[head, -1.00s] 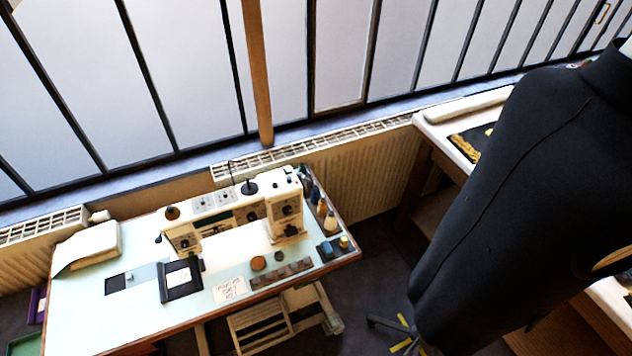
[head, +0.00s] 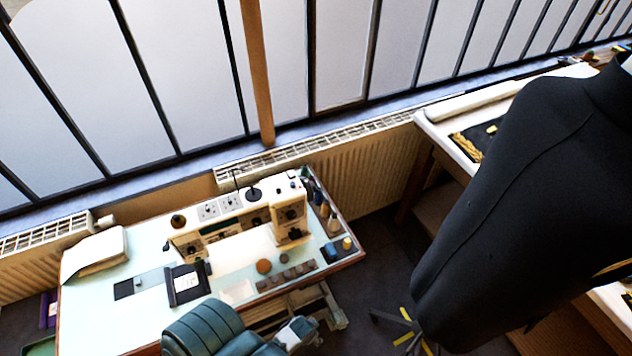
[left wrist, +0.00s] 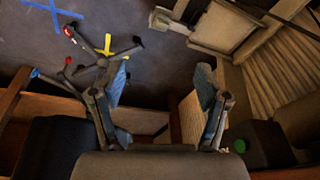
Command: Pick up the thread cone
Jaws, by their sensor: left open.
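A pale, cone-shaped spool that looks like the thread cone (head: 334,224) stands upright near the right edge of the sewing table, right of the white sewing machine (head: 291,215). A tan cone-like spool (head: 324,209) stands just behind it. At this size I cannot tell the spools apart well. My left gripper (left wrist: 162,90) shows in the left wrist view with its two blue-padded fingers spread and nothing between them. No thread cone is recognisable in that view. My right gripper is not in view.
The sewing table (head: 95,325) also holds a cloth stack, a dark frame and small blocks. A black dress form (head: 520,200) stands close on the right. A radiator (head: 370,160) and window run behind. The left wrist view shows floor with a blue tape cross (left wrist: 52,14).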

